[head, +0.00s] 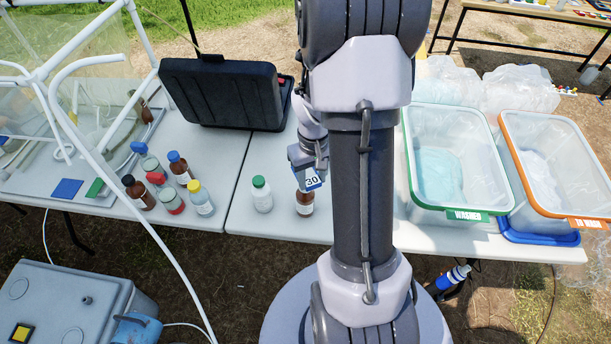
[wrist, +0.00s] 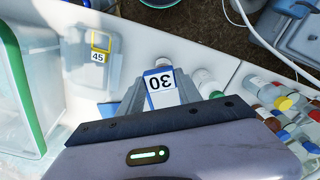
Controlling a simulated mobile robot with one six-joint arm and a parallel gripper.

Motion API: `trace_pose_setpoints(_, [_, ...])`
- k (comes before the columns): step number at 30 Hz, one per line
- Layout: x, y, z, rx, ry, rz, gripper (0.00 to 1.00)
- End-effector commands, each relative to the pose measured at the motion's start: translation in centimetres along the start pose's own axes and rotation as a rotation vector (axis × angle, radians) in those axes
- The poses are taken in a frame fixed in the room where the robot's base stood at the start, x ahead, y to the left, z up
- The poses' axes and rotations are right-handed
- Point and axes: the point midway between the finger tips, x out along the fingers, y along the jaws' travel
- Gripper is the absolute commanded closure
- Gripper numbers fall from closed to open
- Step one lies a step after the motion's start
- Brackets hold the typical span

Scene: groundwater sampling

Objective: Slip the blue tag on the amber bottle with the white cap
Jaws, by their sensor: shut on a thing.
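My gripper (head: 307,168) is shut on the blue tag (head: 313,182), which has a white face marked 30. In the wrist view the tag (wrist: 161,88) sits between the fingertips. An amber bottle (head: 305,207) stands on the table directly below the tag in the head view. The tag and gripper hide its cap and neck there. A small white round shape (wrist: 163,62) shows just past the tag in the wrist view, likely a cap. I cannot tell whether the tag is around the bottle's neck or above it.
A white bottle with a green cap (head: 262,195) stands close left. Several other bottles (head: 180,168) stand farther left. A black case (head: 222,92) is behind. Green-rimmed (head: 450,109) and orange-rimmed (head: 560,119) bins stand right. A yellow tag marked 45 (wrist: 99,42) shows in the wrist view.

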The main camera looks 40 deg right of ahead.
Motion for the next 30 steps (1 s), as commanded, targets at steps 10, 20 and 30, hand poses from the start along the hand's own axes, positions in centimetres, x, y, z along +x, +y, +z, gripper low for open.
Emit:
trace_pose_setpoints(10, [0.6,0.0,0.0,-0.001,0.000,0.000,0.82])
trace_pose_setpoints(20, [4.3,0.0,0.0,-0.002,0.000,0.000,0.82])
trace_pose_setpoints(30, [4.9,0.0,0.0,-0.002,0.001,0.000,0.82])
